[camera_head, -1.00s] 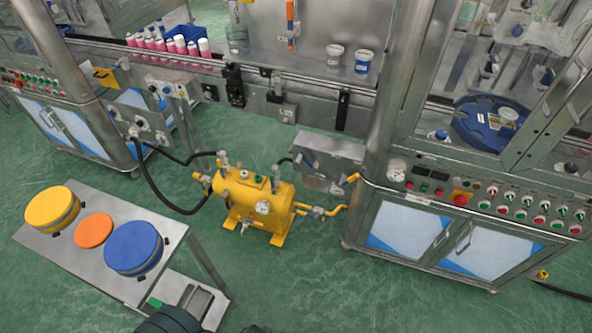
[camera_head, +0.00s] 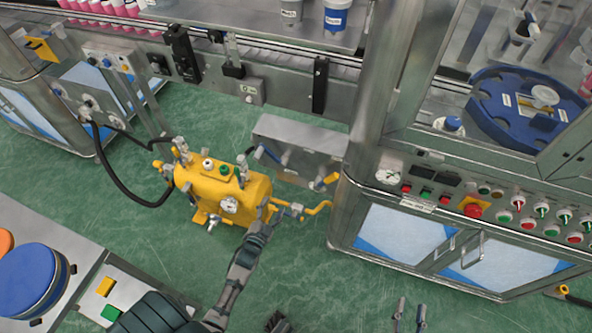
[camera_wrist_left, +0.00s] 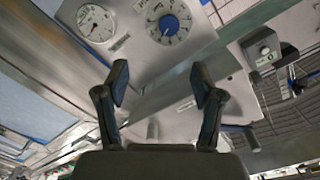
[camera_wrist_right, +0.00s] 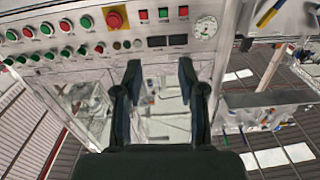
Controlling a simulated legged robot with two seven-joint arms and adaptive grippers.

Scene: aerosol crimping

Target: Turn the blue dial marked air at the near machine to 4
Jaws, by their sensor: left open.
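The blue dial (camera_wrist_left: 168,26), a blue knob on a round white scale, sits on a grey metal panel at the top of the left wrist view. A white round gauge (camera_wrist_left: 96,22) is left of it. The dial's setting and lettering are too small to read, and I cannot make the dial out in the head view. My left gripper (camera_wrist_left: 160,77) is open and empty, apart from the dial. In the head view it (camera_head: 263,226) overlaps the front of the yellow tank. My right gripper (camera_wrist_right: 159,72) is open and empty before the near machine (camera_head: 400,228); it shows at the head view's bottom edge (camera_head: 409,312).
The yellow tank (camera_head: 215,185) with pipes and hoses stands left of the near machine. A grey box (camera_head: 300,140) is behind it. A row of buttons and a red emergency stop (camera_head: 472,209) line the machine's front. A side table (camera_head: 50,235) stands at left. Green floor is clear between.

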